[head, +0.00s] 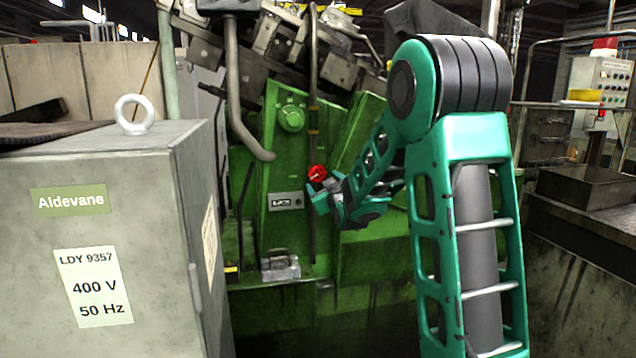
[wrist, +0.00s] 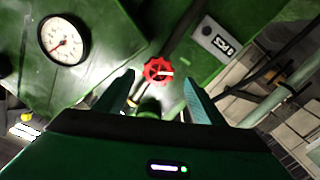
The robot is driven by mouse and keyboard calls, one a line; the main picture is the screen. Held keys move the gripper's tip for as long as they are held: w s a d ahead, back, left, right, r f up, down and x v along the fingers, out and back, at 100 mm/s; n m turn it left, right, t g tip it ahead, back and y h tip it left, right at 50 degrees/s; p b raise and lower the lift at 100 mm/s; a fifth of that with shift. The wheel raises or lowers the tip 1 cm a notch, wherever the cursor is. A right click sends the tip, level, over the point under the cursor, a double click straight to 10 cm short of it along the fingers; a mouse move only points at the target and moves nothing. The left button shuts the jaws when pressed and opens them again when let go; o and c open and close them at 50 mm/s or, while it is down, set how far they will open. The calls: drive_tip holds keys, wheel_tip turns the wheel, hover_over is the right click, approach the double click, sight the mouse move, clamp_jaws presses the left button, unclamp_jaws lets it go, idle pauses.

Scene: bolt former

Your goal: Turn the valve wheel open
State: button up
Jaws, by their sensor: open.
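The valve wheel is small, red and round, with a pale mark across its face. In the head view the valve wheel (head: 317,172) sits by the green machine's front, just past the end of my arm. In the wrist view the valve wheel (wrist: 157,71) lies ahead of and between my fingertips. My gripper (wrist: 158,84) is open, with one finger on each side of the wheel's line. I see no contact with the wheel. In the head view my gripper (head: 318,188) is small and its fingers are hard to make out.
A dial gauge (wrist: 64,40) is on the green panel at the left of the wrist view. A labelled plate (head: 285,201) is left of the wheel. A grey cabinet (head: 140,230) stands at the left front. A vertical pipe (head: 313,110) runs near the wheel.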

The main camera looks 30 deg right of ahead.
drive_tip(key=shift+v, duration=1.55)
